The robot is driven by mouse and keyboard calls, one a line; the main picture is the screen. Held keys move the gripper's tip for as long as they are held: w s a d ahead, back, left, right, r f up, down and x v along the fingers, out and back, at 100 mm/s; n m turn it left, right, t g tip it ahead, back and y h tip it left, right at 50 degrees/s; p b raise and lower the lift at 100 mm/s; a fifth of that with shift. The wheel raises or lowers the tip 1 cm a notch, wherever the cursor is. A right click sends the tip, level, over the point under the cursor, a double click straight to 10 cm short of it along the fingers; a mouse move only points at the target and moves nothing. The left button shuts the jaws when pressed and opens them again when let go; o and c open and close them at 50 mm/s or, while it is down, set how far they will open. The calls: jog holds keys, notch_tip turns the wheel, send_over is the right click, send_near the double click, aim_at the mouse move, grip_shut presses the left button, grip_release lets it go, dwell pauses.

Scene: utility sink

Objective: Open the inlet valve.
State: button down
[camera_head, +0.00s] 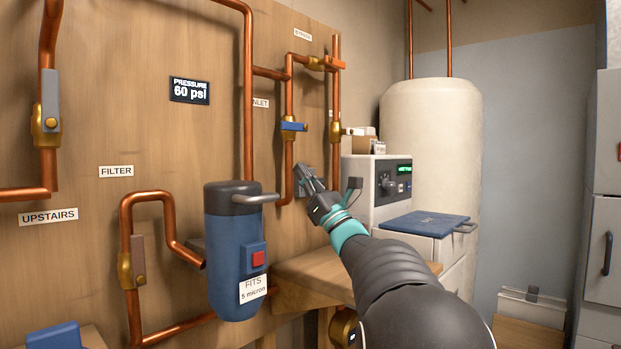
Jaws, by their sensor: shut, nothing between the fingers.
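The inlet valve (291,126) is on a vertical copper pipe on the wooden panel, right of a partly hidden label (260,103) whose visible letters read "NLET". Its blue lever lies roughly level, across the pipe. My gripper (305,173) is in front of the panel, below and slightly right of the valve. The gripper is shut and empty, with its fingers pointing up and left. It appears apart from the blue lever; its distance from the panel is hard to tell.
A blue filter housing (235,265) stands out from the panel to the left. Right of the inlet pipe is another valve (335,131) with a pale lever. An orange-levered valve (318,63) is above. A grey softener unit (365,180) stands behind my arm, with a wooden shelf (310,275) below.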

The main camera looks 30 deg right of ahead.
aim_at(291, 127)
jog(key=w+a+r+p, duration=0.1)
jog(key=w+r+p, duration=0.1)
jog(key=r, duration=0.5)
jog(key=shift+w+r+p, duration=0.15)
jog(key=shift+w+p, duration=0.15)
jog(key=shift+w, duration=0.25)
jog(key=shift+a, duration=0.2)
